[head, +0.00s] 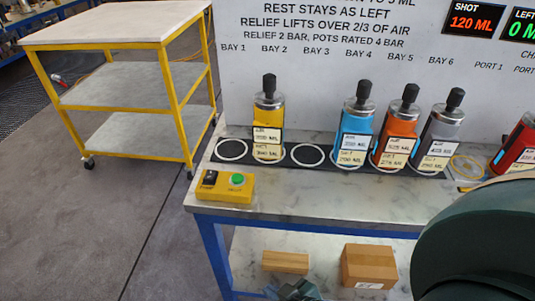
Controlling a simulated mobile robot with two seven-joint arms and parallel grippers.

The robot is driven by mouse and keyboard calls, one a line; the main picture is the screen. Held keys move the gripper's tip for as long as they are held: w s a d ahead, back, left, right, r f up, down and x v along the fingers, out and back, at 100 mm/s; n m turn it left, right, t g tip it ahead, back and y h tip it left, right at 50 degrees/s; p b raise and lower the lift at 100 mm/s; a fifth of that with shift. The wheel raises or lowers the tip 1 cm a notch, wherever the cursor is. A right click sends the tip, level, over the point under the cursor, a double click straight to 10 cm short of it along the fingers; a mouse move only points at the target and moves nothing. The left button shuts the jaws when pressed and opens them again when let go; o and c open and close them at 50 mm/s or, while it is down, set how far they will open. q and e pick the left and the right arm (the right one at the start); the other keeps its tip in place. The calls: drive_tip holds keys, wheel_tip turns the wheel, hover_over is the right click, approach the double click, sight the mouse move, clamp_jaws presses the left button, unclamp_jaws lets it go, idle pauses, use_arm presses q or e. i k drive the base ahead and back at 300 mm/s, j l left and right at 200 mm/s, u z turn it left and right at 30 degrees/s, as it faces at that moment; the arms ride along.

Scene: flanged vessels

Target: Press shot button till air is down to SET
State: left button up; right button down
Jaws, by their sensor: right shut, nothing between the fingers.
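A yellow button box (226,187) sits at the bench's front left. It carries a black switch (210,177) and a green button (237,180). A yellow vessel (268,120), a blue vessel (356,125), an orange vessel (400,125) and a grey vessel (442,130) stand upright on the black strip, with air and set labels too small to read surely. A red vessel (522,145) is cut off at the right edge. The SHOT display (476,20) reads 120 ML; the LEFT display (523,25) appears to read 0. My right gripper (298,289) is shut and empty, low at the bottom edge, below the button box.
The black strip (283,166) has empty ringed bays at its left end and between the yellow and blue vessels. A yellow-framed cart (120,25) stands left. My arm hides the bench's right front.

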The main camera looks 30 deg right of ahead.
sight(237, 178)
drive_tip(key=k+l, duration=0.4)
drive_tip(key=k+l+z, duration=0.1)
drive_tip(key=z, duration=2.55)
